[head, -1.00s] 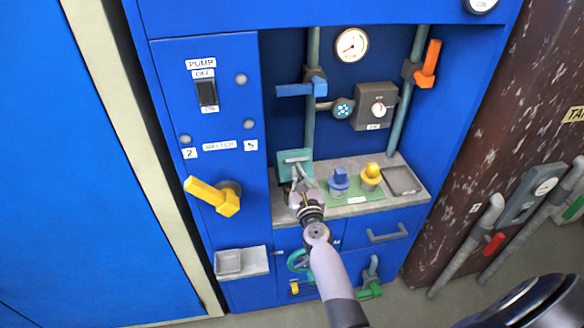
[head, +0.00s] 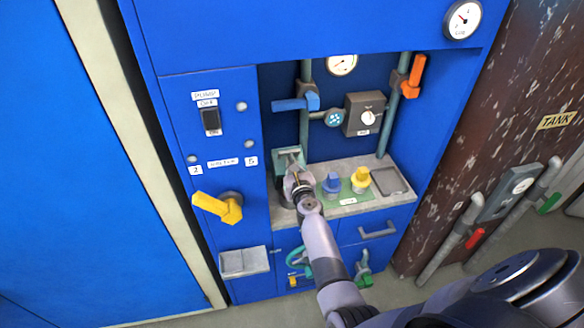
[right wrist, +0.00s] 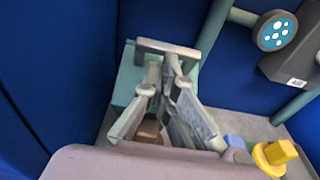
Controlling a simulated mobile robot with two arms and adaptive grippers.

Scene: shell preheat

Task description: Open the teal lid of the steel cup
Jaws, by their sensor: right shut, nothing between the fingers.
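The teal lid (head: 281,164), with a grey bar handle (head: 286,151), is at the left end of the grey counter in the head view. The lid also shows in the right wrist view (right wrist: 126,78), with its handle (right wrist: 168,48) across the top. My right gripper (head: 292,170) is at the lid. In the right wrist view its fingertips (right wrist: 164,66) are together just below the handle, with nothing between them. I cannot tell whether they touch the lid or how far it is raised. The steel cup is not clearly visible behind the gripper. My left gripper is not in view.
Right of the gripper, a blue knob (head: 331,183) and a yellow knob (head: 361,179) stand on a green plate. A grey tray (head: 390,181) lies farther right. A blue-handled valve (head: 296,103) is above, and a yellow lever (head: 217,207) sticks out at left.

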